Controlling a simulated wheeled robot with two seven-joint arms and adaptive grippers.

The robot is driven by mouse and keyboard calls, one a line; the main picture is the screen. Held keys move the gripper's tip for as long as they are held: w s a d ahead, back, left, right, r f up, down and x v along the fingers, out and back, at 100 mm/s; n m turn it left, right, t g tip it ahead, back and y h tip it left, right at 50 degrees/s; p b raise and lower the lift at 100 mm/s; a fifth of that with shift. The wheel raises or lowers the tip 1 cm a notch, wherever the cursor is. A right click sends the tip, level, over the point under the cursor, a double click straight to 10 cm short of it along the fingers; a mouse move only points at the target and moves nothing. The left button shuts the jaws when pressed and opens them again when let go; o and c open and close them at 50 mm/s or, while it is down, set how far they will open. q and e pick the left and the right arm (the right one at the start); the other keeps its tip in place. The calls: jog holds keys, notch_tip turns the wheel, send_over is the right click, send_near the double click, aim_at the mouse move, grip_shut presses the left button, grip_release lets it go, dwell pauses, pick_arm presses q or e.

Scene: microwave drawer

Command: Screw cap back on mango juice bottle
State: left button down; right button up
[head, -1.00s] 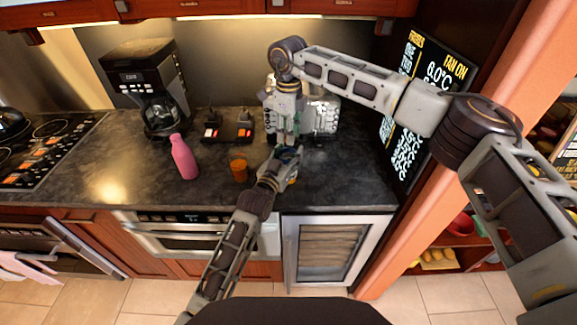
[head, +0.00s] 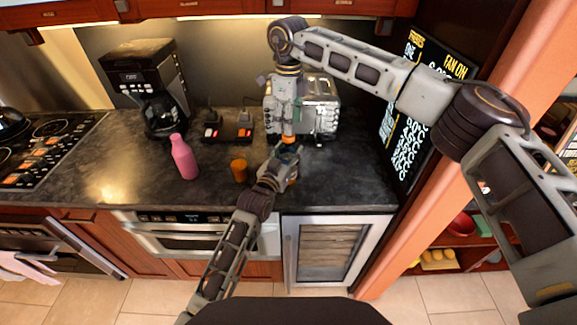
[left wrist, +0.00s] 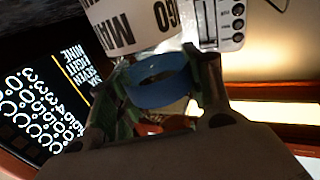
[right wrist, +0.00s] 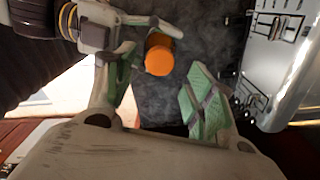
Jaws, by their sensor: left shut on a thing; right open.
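My left gripper (head: 287,158) is shut on the juice bottle, low in front of the toaster. In the left wrist view, the bottle's white label (left wrist: 135,22) shows part of the word MANGO, and a blue band (left wrist: 160,82) lies between the fingers. An orange cap (right wrist: 159,58) is at the left gripper's fingers in the right wrist view; it also shows in the head view (head: 288,139). My right gripper (right wrist: 165,100) points down above it, fingers apart and empty. Whether the cap sits fully on the neck cannot be told.
A pink bottle (head: 184,157) and an orange container (head: 239,171) stand to the left on the dark counter (head: 120,180). A chrome toaster (head: 322,105) is close behind the right gripper. A coffee maker (head: 150,85) stands at the back left.

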notch_tip(320, 180, up, 8)
jog(key=shift+f, duration=0.15)
dwell(0.3)
pick_arm(q)
jog(key=c, duration=0.6)
grip_release()
jog(key=shift+o, duration=0.2)
jog(key=shift+s+a, duration=0.1)
jog(key=v, duration=1.1)
jog(key=shift+s+a, duration=0.15)
jog(key=shift+s, duration=0.2)
jog(key=shift+f, duration=0.1)
